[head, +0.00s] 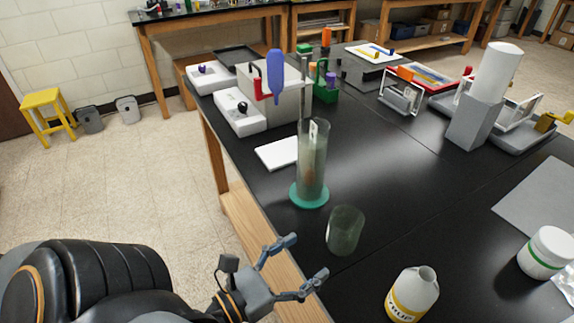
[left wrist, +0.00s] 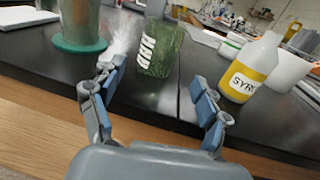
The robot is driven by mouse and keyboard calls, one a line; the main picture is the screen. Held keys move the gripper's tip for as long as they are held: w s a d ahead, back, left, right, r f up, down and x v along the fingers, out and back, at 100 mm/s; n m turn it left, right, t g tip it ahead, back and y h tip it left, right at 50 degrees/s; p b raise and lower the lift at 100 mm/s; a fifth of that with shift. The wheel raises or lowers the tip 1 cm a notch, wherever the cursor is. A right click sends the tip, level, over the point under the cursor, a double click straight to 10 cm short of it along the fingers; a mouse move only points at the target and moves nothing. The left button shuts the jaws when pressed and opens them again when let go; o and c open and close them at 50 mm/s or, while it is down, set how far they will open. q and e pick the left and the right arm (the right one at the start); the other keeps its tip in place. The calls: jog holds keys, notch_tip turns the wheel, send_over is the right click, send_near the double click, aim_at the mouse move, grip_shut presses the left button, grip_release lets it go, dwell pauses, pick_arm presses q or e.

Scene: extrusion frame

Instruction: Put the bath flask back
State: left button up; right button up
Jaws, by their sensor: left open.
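A greenish clear glass vessel (head: 345,230) stands upright on the black bench near its front left edge; I cannot tell for sure whether it is the bath flask. In the left wrist view the glass vessel (left wrist: 160,48) shows white markings and stands ahead of the fingers. My left gripper (head: 308,256) is open and empty at the bench edge, short of the vessel and apart from it. In the left wrist view its fingertips (left wrist: 158,76) are spread wide, with the vessel beyond the gap. My right gripper is not in view.
A tall glass cylinder on a teal base (head: 309,196) stands behind the vessel. A yellow-labelled syrup bottle (head: 410,294) stands at right front, with a white tub (head: 546,253) farther right. A white pad (head: 277,153) and a grey box (head: 288,100) are farther back. The bench middle is clear.

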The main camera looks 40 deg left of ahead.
pick_arm(q)
jog(key=shift+v, duration=1.7)
